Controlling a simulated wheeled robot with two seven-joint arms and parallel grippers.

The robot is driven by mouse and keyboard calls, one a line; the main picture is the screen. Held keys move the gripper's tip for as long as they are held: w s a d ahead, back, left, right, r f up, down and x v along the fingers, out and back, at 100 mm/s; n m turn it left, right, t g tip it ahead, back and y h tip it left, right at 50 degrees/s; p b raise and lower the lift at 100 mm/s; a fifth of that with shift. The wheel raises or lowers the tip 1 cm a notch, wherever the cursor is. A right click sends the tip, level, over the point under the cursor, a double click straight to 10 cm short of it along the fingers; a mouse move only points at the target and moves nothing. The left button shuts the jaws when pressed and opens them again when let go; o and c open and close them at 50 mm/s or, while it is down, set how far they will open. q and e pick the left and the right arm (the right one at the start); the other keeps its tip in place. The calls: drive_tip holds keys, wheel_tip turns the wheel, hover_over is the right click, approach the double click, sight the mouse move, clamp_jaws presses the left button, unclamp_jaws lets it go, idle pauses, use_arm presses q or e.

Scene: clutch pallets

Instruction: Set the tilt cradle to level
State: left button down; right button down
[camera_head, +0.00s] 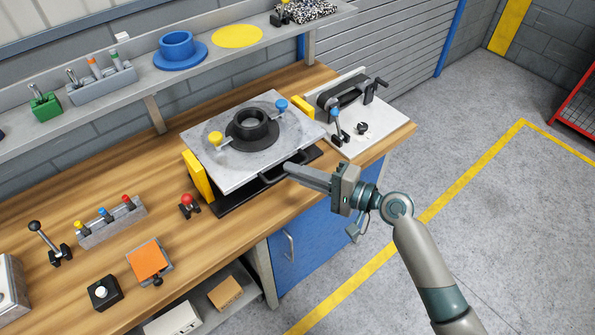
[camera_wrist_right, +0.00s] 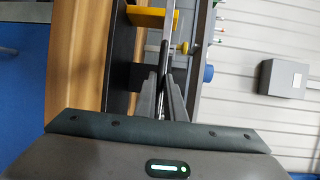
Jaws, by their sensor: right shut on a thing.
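The tilt cradle is a grey square plate (camera_head: 205,137) above a black base (camera_head: 240,200), with a black ring (camera_head: 251,125) in its middle and a blue and a yellow knob on top. The fingers hide the grasped part. I cannot tell the plate's exact tilt. My left gripper is not in view.
Yellow blocks (camera_head: 197,177) stand at the cradle's sides. A red-knobbed lever (camera_head: 188,202) is close at its front left. A pale board (camera_head: 370,130) with a black roller device and a blue-knobbed lever is at its right. A shelf (camera_head: 130,92) runs behind.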

drive_tip(key=shift+w+r, duration=0.25)
drive_tip(key=shift+r, duration=0.75)
drive_tip(key=c, duration=1.9)
unclamp_jaws()
drive_tip(key=shift+o, duration=0.2)
drive_tip(key=shift+s, duration=0.1)
drive_tip(key=shift+f, duration=0.35)
drive_tip(key=shift+s, duration=0.1)
drive_tip(key=b+v, duration=0.7)
drive_tip(key=v, duration=1)
drive_tip(key=shift+f, duration=0.15)
drive_tip(key=shift+s+d, duration=0.1)
drive_tip(key=shift+d, duration=0.05)
